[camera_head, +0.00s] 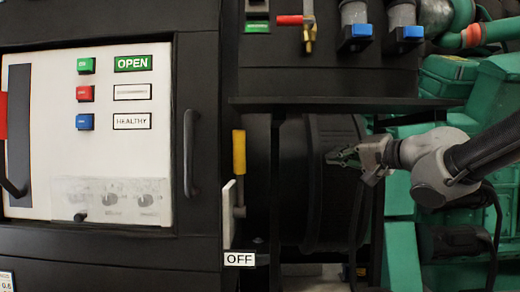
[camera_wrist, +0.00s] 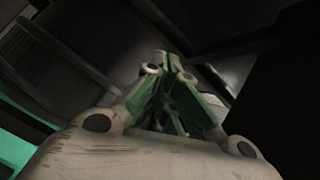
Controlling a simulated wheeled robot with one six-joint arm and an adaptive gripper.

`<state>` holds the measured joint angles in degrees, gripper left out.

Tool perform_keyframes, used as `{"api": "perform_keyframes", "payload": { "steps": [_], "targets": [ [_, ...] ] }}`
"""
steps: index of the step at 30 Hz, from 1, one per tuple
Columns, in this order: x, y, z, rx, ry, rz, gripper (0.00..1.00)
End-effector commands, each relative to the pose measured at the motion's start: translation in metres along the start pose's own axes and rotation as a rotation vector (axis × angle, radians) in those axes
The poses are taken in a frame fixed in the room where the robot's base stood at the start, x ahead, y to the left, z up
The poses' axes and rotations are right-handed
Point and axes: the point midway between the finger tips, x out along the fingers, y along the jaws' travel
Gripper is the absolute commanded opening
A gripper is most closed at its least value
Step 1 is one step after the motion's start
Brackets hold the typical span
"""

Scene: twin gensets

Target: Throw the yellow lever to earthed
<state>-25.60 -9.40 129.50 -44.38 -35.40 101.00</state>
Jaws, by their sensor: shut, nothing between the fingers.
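The yellow lever (camera_head: 239,152) stands upright on a grey shaft at the right edge of the white-fronted cabinet, beside a pale plate. A label reading OFF (camera_head: 239,259) sits below it. No label reading earthed can be made out. My gripper (camera_head: 330,156) is to the right of the lever, apart from it, in front of a black drum, and points left. Its green-padded fingers are shut and empty; they also show in the wrist view (camera_wrist: 168,75). The lever is not visible in the wrist view.
The white panel (camera_head: 40,190) carries green, red and blue buttons and labels OPEN and HEALTHY. A black handle (camera_head: 190,153) stands left of the lever. A dark ledge (camera_head: 330,104) runs above my gripper. A black drum (camera_head: 310,200) lies behind; green machinery (camera_head: 400,245) is at right.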

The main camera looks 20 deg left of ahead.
Motion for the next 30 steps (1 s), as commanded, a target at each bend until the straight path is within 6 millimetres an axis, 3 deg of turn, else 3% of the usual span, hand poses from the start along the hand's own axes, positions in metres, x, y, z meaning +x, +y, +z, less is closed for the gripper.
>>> {"api": "perform_keyframes", "payload": {
  "steps": [1, 3, 7, 21, 26, 30],
  "targets": [
    [0.020, -0.018, 0.027, 0.076, -0.089, -0.080, 0.00],
    [0.036, -0.040, 0.058, 0.174, -0.200, -0.167, 0.00],
    [0.045, -0.064, 0.090, 0.283, -0.330, -0.245, 0.00],
    [0.050, -0.070, 0.098, 0.309, -0.359, -0.259, 0.00],
    [0.069, -0.076, 0.105, 0.310, -0.361, -0.259, 0.00],
    [0.096, -0.085, 0.115, 0.309, -0.361, -0.259, 0.00]
  ]
}}
